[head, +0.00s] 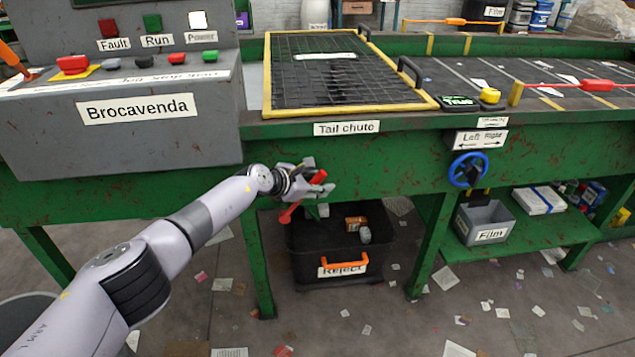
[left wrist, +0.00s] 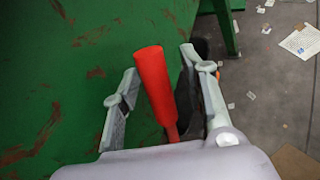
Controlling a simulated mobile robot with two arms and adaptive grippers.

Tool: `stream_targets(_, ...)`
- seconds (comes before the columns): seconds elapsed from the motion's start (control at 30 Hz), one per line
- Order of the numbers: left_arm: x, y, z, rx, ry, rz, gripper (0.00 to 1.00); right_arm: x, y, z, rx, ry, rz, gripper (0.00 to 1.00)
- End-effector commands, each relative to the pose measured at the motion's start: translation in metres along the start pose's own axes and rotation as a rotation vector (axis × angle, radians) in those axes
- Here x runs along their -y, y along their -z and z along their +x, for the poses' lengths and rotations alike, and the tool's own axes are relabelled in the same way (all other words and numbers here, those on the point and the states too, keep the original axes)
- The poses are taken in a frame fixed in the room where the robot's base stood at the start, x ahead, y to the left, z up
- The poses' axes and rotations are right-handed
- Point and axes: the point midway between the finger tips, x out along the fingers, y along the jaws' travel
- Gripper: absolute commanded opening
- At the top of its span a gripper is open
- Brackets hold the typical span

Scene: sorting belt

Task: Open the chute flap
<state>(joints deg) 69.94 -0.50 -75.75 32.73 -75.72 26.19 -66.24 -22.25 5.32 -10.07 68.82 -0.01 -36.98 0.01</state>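A red lever handle (head: 319,177) sticks out at the front of the green belt frame, below the "Tail chute" label (head: 346,128). Another red part (head: 289,213) shows lower left of my gripper. My left gripper (head: 315,175) is at the lever with its fingers spread. In the left wrist view the red handle (left wrist: 154,85) stands between the two open fingers (left wrist: 158,68). A gap shows on its left side; I cannot tell whether the right finger touches it. The chute flap itself cannot be made out behind the gripper. My right gripper is out of view.
A black "Reject" bin (head: 315,278) with an orange handle stands on the floor below, holding a few items. A yellow-framed mesh cover (head: 425,104) lies above the chute. A grey control panel (head: 120,140) stands at left. A blue handwheel (head: 468,169) is at right.

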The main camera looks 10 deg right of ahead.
Motion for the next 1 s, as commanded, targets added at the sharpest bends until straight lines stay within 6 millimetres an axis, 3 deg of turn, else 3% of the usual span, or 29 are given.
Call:
stream_targets(0.27, -0.003, 0.000, -0.004, 0.000, -0.003, 0.003, 0.40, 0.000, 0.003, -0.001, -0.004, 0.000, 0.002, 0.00)
stream_targets(0.47, -0.005, -0.001, -0.019, 0.001, -0.006, 0.008, 0.40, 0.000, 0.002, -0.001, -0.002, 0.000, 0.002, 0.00)
stream_targets(1.0, -0.002, 0.000, -0.084, 0.001, -0.001, 0.003, 0.40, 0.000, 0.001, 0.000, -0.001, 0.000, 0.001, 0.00)
